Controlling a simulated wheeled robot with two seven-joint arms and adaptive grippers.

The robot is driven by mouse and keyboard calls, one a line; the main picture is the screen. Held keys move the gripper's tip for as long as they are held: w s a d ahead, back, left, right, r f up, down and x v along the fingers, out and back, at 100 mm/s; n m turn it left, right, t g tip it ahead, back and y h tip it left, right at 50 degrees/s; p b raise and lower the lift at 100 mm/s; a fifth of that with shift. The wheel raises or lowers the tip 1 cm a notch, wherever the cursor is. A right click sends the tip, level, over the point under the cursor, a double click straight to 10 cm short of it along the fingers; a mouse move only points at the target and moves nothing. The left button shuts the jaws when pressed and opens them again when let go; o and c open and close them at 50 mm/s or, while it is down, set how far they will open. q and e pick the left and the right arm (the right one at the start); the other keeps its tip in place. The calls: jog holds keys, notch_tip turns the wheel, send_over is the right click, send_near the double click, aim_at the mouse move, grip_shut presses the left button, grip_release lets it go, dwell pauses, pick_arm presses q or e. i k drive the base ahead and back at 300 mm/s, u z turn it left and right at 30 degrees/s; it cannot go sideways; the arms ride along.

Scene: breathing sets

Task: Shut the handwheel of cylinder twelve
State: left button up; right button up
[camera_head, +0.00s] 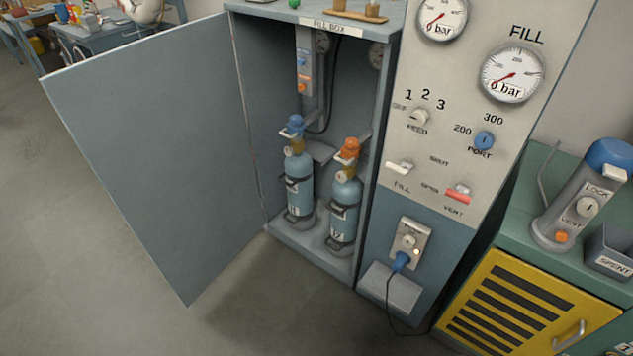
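Cylinder twelve (344,213) is a blue-grey bottle standing upright at the right inside the open fill box, with "12" on its lower label. Its orange handwheel (350,147) sits on top, by a light bracket. Whether the handwheel is open or shut cannot be told. Cylinder eleven (299,190), with a blue handwheel (295,123), stands to its left. Neither of my grippers shows in the head view.
The fill box door (155,150) stands wide open to the left. The fill panel (450,130) with gauges, knobs and levers is to the right of the box. A green cabinet with a yellow door (510,308) stands further right. The floor (110,270) in front is clear.

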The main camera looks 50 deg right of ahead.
aim_at(342, 177)
jog(key=u, duration=0.2)
jog(key=i, duration=0.7)
jog(key=z, duration=0.65)
jog(key=i, duration=0.8)
jog(key=z, duration=0.9)
